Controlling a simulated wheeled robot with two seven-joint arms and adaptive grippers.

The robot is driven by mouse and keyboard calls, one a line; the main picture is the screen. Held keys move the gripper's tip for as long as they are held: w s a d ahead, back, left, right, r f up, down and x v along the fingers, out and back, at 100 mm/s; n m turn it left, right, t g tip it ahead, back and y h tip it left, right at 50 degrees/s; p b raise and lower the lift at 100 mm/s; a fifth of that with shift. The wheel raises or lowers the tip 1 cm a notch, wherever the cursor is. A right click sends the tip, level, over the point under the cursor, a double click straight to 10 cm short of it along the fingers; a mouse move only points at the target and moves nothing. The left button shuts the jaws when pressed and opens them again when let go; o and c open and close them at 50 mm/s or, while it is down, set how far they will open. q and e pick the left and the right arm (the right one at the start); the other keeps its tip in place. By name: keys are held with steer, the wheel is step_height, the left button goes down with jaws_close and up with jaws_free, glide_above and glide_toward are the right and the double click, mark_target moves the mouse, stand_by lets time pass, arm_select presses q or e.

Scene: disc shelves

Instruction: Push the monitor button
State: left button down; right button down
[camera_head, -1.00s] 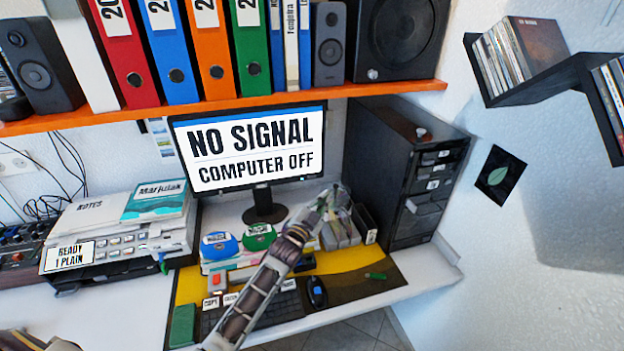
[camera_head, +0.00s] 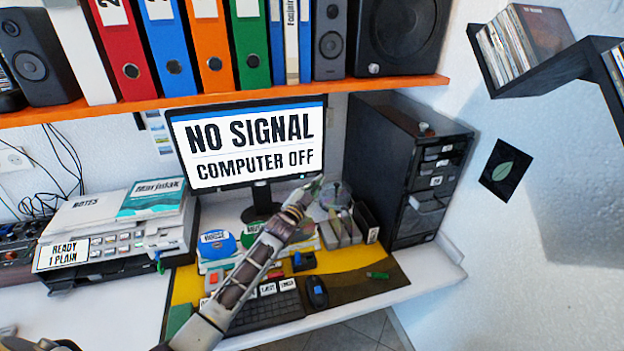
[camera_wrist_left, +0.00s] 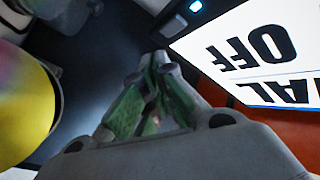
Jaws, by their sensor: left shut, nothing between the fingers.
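The monitor (camera_head: 250,143) stands on the desk under the orange shelf, showing "NO SIGNAL / COMPUTER OFF". My left gripper (camera_head: 314,186) is shut and empty, just below the monitor's lower right corner. In the left wrist view the shut green-padded fingertips (camera_wrist_left: 160,62) are beside the monitor screen (camera_wrist_left: 262,50), which appears turned over. A small bluish-white light (camera_wrist_left: 195,6), apparently the monitor button, shows on the dark bezel near the screen corner. The fingertips look apart from it. My right gripper is not in view.
The black computer tower (camera_head: 405,170) stands right of the monitor. A grey organizer (camera_head: 340,229) is close beside the gripper. The printer (camera_head: 115,245) is at left.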

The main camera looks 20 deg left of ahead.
arm_select(q)
steer(key=shift+w+a, duration=0.45)
steer(key=shift+w, duration=0.15)
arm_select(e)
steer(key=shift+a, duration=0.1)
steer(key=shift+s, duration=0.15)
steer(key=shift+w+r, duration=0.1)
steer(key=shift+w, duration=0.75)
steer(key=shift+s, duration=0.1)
arm_select(q)
steer(key=shift+w+a+r, duration=0.1)
steer(key=shift+w+a, duration=0.05)
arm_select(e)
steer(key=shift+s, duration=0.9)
